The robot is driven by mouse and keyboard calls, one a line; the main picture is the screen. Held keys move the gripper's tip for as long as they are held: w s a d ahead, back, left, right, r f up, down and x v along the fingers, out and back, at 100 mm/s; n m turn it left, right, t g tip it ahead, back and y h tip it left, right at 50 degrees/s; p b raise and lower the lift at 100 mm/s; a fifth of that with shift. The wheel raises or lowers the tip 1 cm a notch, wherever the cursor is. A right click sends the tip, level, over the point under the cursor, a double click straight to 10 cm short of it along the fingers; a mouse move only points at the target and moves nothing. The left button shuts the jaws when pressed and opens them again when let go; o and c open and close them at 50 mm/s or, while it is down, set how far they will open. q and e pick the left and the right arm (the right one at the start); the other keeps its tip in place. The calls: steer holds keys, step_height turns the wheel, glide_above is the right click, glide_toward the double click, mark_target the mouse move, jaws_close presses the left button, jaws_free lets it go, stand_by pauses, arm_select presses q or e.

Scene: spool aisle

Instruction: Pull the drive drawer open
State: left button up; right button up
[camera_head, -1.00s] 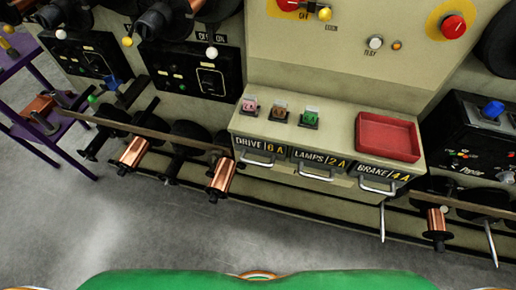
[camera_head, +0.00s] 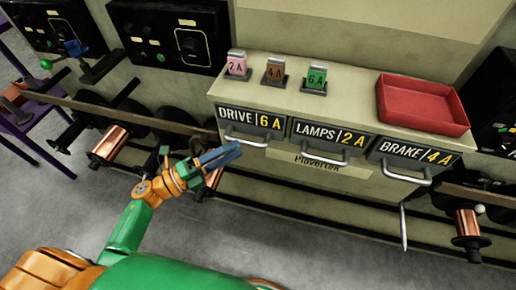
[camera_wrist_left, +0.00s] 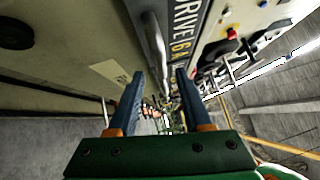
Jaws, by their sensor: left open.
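The drive drawer (camera_head: 252,119), labelled DRIVE 6 A, is the left one of three in a beige cabinet. Its front is level with the other two, and its silvery handle (camera_head: 246,143) hangs below the label. My left gripper (camera_head: 228,153), with blue fingers, is just left of and below this handle; I cannot tell whether they touch. In the left wrist view its two fingers (camera_wrist_left: 160,92) stand apart, with nothing visibly held. The DRIVE label (camera_wrist_left: 184,40) and the grey handle (camera_wrist_left: 154,45) show just beyond the tips. My right gripper is not in view.
The lamps drawer (camera_head: 330,134) and brake drawer (camera_head: 413,154) are to the right, each with a handle. Three fuses and a red tray (camera_head: 421,103) sit on the cabinet top. Copper spools (camera_head: 115,143) and a rail are at the left. The grey floor in front is clear.

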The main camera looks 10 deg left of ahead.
mark_target(246, 141)
arm_select(q)
steer(key=x, duration=0.4)
steer(key=shift+w+d+r+p, duration=0.1)
steer(key=shift+w+d+p, duration=0.15)
steer(key=shift+w+p, duration=0.05)
jaws_close()
stand_by(1.1)
